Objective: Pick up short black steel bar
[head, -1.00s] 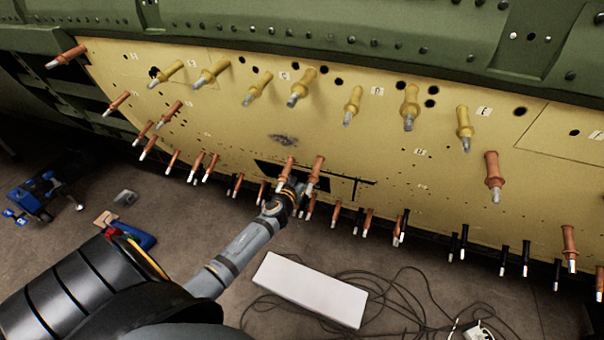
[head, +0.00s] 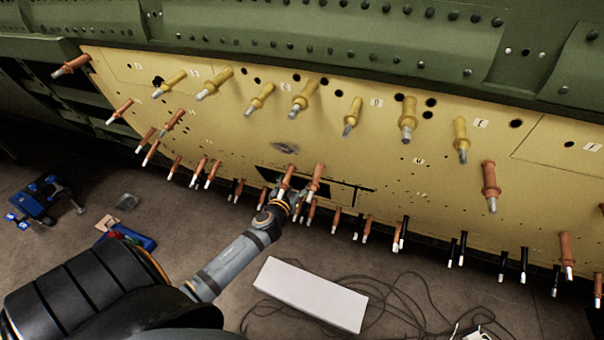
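My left arm comes in from the lower left, and its gripper (head: 292,192) is close to the lower middle of the yellow fuselage panel (head: 390,155). The gripper is small and seen from behind, among copper-coloured pins. I cannot tell whether its fingers are open or shut, or whether it holds anything. A dark rectangular opening with a thin black line to its right (head: 350,184) shows by the gripper. I cannot clearly make out a separate short black steel bar. My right gripper is not in view.
Several yellow, copper and black pins stick out from the panel around my gripper. A white box (head: 310,296) and loose black cables (head: 420,300) lie on the floor below. Blue tools (head: 40,196) lie on the floor at the left. Green fuselage skin (head: 330,30) runs above.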

